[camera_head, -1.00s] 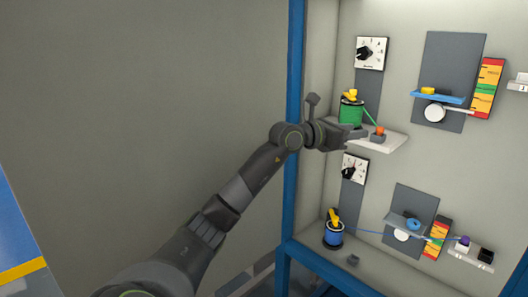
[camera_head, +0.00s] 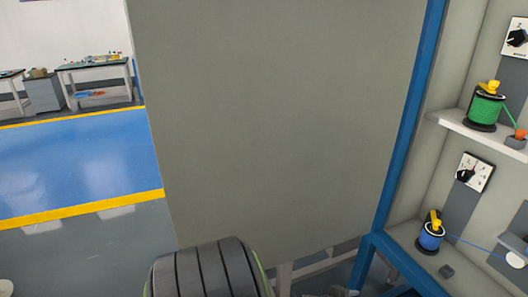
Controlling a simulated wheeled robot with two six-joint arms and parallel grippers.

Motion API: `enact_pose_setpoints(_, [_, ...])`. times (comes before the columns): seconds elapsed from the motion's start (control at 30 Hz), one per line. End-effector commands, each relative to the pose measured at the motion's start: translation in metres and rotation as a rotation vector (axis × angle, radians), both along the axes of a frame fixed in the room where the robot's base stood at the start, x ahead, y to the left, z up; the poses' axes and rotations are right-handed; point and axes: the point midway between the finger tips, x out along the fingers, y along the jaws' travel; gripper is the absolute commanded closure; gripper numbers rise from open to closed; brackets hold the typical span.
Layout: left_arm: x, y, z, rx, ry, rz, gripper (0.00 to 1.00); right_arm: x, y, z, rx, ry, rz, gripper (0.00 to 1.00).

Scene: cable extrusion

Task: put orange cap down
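The orange cap (camera_head: 520,134) is at the right edge of the head view. It sits on a small dark grey block (camera_head: 515,143) on the upper white shelf (camera_head: 470,130). A green cable spool (camera_head: 484,107) with a yellow top stands to its left, and a green strand runs from the spool toward the cap. No gripper fingers show in this view. Only a dark ribbed part of my arm shows at the bottom.
A blue post (camera_head: 409,120) edges the cabinet beside a large grey panel (camera_head: 280,110). Blue floor (camera_head: 75,160) is open at left.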

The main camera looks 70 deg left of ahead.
Motion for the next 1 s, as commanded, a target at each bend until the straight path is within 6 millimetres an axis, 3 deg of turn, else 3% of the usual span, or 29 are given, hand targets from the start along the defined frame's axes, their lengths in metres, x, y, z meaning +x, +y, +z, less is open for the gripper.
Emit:
enact_pose_setpoints(0.03, [-0.043,-0.005,-0.04,-0.083,0.088,0.091,0.6,0.0,0.0,0.0,0.0,0.0,0.0,0.64])
enact_pose_setpoints(0.17, [-0.149,-0.023,-0.119,-0.267,0.292,0.326,0.6,0.0,0.0,0.0,0.0,0.001,0.0,0.64])
enact_pose_setpoints(0.2, [-0.184,-0.031,-0.139,-0.316,0.355,0.399,0.6,0.0,0.0,0.0,0.0,0.001,0.0,0.64])
enact_pose_setpoints(0.3, [-0.268,-0.056,-0.177,-0.425,0.502,0.571,0.6,0.0,0.0,0.0,0.0,0.0,0.0,0.64])
enact_pose_setpoints(0.4, [-0.339,-0.082,-0.2,-0.505,0.622,0.713,0.6,0.0,0.0,0.0,0.0,0.001,0.0,0.64])
enact_pose_setpoints(0.5, [-0.389,-0.103,-0.211,-0.561,0.709,0.816,0.6,0.0,0.0,0.0,-0.001,0.001,0.0,0.64])
enact_pose_setpoints(0.6, [-0.417,-0.115,-0.216,-0.591,0.756,0.876,0.6,0.0,-0.001,0.0,-0.001,0.0,0.001,0.64])
enact_pose_setpoints(0.67, [-0.425,-0.119,-0.217,-0.599,0.77,0.894,0.6,0.0,-0.002,0.0,-0.002,0.0,0.001,0.64])
enact_pose_setpoints(1.0, [-0.427,-0.12,-0.217,-0.6,0.774,0.899,0.6,0.0,-0.004,0.0,-0.004,0.0,0.002,0.64])
